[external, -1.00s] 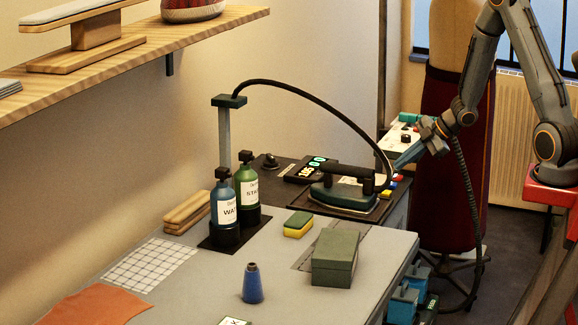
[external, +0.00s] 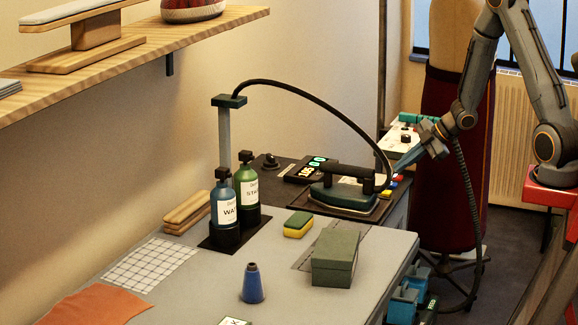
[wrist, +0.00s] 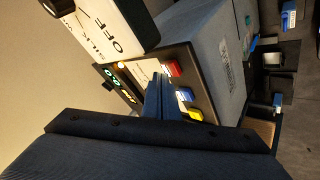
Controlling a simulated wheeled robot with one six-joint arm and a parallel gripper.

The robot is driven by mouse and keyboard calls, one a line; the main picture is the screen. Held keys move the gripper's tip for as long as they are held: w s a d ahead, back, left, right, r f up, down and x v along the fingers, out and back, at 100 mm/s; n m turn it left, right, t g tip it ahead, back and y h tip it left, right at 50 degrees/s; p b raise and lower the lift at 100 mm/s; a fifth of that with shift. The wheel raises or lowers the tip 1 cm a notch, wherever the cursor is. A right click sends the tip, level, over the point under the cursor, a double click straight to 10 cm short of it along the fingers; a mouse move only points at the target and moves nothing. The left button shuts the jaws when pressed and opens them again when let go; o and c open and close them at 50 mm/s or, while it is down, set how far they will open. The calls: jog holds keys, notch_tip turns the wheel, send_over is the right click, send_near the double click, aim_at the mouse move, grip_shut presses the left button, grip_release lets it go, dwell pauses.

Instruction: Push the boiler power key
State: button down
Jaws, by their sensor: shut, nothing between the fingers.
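The boiler unit (external: 335,206) is a dark-topped box at the table's far end, with an iron (external: 345,193) on it. Red (wrist: 173,68), blue (wrist: 184,95) and yellow (wrist: 195,115) keys sit in a row on its panel. I cannot read which one is the power key. In the external view, the red key (external: 398,178) is at the unit's right edge. My gripper (wrist: 156,98) is shut and empty, its blue tips pointing at the panel close to the keys. In the external view, the gripper (external: 394,169) is just above the keys. Contact cannot be told.
A lit green display (external: 317,161) is on the unit behind the iron. The iron's black hose (external: 310,93) arches over from a post. A white box with a black knob (external: 405,138) stands beyond my gripper. A dress form (external: 440,190) stands behind my arm.

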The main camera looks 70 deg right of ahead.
aim_at(402, 176)
jog(key=shift+f, duration=0.5)
dwell(0.3)
jog(key=shift+r, duration=0.15)
jog(key=shift+r+p, duration=0.8)
jog(key=shift+r, duration=0.1)
notch_tip(402, 176, up, 6)
jog(key=p, duration=0.6)
dwell(0.4)
